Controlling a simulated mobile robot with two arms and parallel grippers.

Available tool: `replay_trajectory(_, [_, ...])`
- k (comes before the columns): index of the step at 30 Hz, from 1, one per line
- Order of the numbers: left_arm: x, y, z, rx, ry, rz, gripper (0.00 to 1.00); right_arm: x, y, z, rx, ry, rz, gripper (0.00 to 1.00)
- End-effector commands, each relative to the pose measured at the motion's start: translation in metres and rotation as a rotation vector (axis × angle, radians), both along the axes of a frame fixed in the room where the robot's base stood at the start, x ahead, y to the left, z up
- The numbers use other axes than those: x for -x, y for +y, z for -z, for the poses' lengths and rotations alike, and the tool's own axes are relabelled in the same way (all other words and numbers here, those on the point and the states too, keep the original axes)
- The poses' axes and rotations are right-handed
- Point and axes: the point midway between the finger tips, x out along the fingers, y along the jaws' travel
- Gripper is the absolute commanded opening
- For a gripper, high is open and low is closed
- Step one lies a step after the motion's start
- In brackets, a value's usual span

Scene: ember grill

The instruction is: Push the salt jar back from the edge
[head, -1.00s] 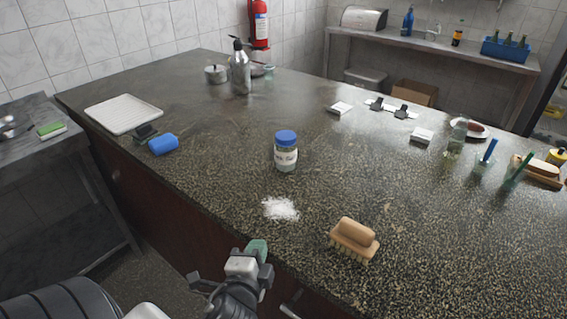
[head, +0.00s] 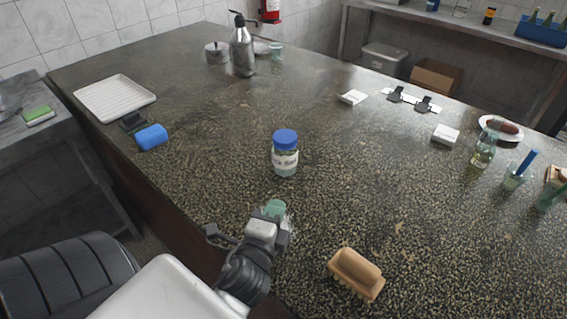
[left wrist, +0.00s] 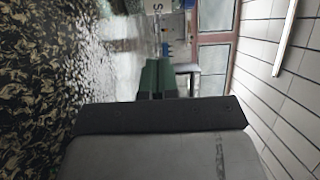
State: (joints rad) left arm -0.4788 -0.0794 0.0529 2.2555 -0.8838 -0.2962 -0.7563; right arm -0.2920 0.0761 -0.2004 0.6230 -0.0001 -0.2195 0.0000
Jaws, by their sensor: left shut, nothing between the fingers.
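The salt jar (head: 285,159), clear with a blue lid and a white label, stands upright on the dark speckled counter (head: 215,130), a little back from the front edge. My left gripper (head: 275,209) is shut and empty, with its green fingertips over the counter's front part, just in front of the jar and apart from it in the head view. In the left wrist view the green fingertips (left wrist: 157,78) are together. A pale patch with a dark letter shows at the top there, but I cannot tell what it is. My right gripper is not in view.
A wooden brush (head: 356,273) lies to the right of my gripper near the front edge. A blue sponge (head: 151,137) and a white tray (head: 115,98) lie at the left. A metal pump bottle (head: 242,50) stands behind. The counter directly behind the jar is clear.

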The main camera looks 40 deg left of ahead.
Motion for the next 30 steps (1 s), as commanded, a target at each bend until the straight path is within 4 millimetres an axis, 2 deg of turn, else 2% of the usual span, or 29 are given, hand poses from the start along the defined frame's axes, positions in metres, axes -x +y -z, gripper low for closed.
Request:
replay_trajectory(7, [-0.044, 0.015, -0.005, -0.003, -0.002, -0.001, 0.00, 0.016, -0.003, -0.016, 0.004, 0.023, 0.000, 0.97])
replay_trajectory(14, [-0.090, 0.030, -0.004, -0.001, -0.002, -0.002, 0.00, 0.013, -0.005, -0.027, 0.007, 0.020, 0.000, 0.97])
replay_trajectory(21, [-0.103, 0.058, -0.002, -0.002, 0.001, -0.001, 0.00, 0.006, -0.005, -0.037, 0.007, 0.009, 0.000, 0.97])
replay_trajectory(30, [-0.106, 0.064, 0.000, 0.000, 0.000, -0.001, 0.00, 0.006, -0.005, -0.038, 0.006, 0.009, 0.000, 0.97])
